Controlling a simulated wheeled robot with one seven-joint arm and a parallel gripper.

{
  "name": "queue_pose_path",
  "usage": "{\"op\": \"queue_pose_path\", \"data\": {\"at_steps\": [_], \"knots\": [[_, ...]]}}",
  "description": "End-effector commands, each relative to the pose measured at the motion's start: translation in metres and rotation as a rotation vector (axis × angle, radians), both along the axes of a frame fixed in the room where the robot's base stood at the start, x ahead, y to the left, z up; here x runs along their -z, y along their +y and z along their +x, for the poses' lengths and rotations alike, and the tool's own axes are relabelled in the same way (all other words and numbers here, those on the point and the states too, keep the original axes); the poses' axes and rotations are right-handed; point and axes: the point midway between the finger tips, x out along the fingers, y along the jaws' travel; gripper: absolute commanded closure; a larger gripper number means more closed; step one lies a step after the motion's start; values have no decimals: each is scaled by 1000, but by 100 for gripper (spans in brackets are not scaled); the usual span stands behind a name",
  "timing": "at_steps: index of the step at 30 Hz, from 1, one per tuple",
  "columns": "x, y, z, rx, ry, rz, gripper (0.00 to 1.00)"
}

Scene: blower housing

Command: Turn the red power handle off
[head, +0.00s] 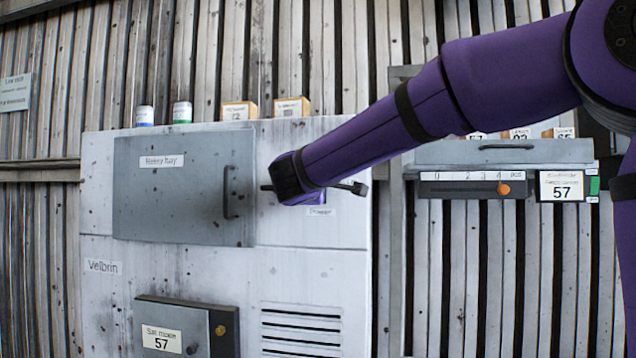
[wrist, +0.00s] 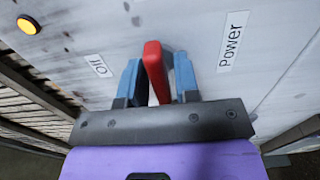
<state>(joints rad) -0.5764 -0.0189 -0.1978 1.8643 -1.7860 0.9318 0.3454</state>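The red power handle (wrist: 154,70) stands out from the pale panel in the wrist view, between a "Power" label (wrist: 232,42) and a small label (wrist: 98,66) that looks like "Off" turned upside down. My gripper (wrist: 156,80) has its blue fingers on both sides of the handle, close against it, and appears shut on it. In the head view my gripper (head: 290,180) is at the cabinet front, right of the relay bay door, and my forearm hides the handle. Part of the "Power" label (head: 319,212) shows below it.
The grey relay bay door (head: 175,195) with its bar handle (head: 230,192) is close to the left. A lit amber lamp (wrist: 28,24) is on the panel. A shelf with a slider (head: 470,188) is right.

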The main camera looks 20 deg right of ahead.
Motion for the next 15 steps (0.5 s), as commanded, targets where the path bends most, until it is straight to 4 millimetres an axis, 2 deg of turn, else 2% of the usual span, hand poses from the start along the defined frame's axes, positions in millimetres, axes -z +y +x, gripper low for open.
{"op": "queue_pose_path", "data": {"at_steps": [1, 3, 15], "knots": [[0, 0, 0, 1, 0, 0, 89], [0, -1, 0, 1, 0, 0, 100], [-1, -2, 1, 5, 12, -25, 100]]}}
